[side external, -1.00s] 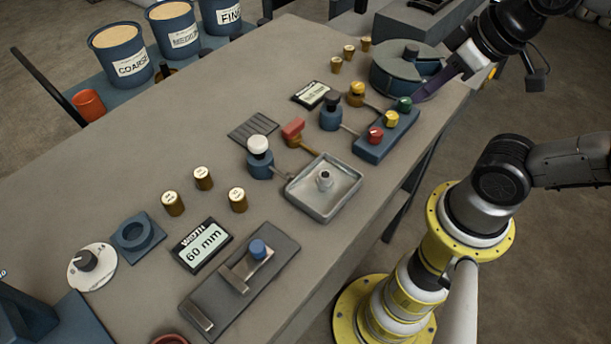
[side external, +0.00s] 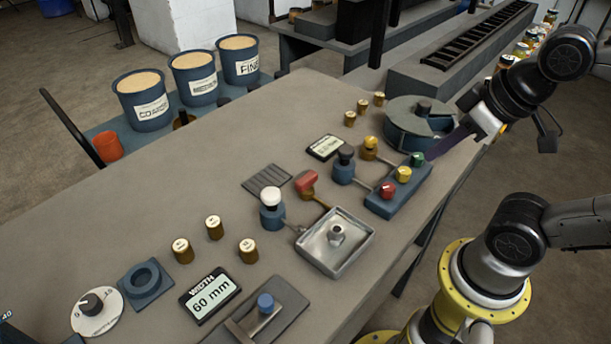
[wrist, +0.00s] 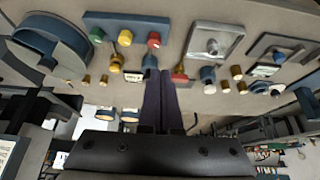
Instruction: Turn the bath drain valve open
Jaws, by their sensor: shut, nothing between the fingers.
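The metal bath tray (side external: 318,257) sits on the bench with a small fitting at its centre; it also shows in the wrist view (wrist: 230,32). A red-handled brass valve (side external: 307,184) joins it by a thin pipe. A white-knobbed blue valve (side external: 271,207) also joins the tray. I cannot tell from labels which one is the drain valve. My gripper (side external: 430,158) is shut and empty, its purple fingers beside the green button. In the wrist view, the fingertips (wrist: 159,72) appear left of the red handle (wrist: 179,75), but they are apart from it in the side view.
A blue block (side external: 393,194) with green, yellow and red buttons stands near my fingers. Yellow-topped (side external: 369,148) and black-topped (side external: 345,164) valves stand behind it. A round blue vessel (side external: 418,128) is at the far right.

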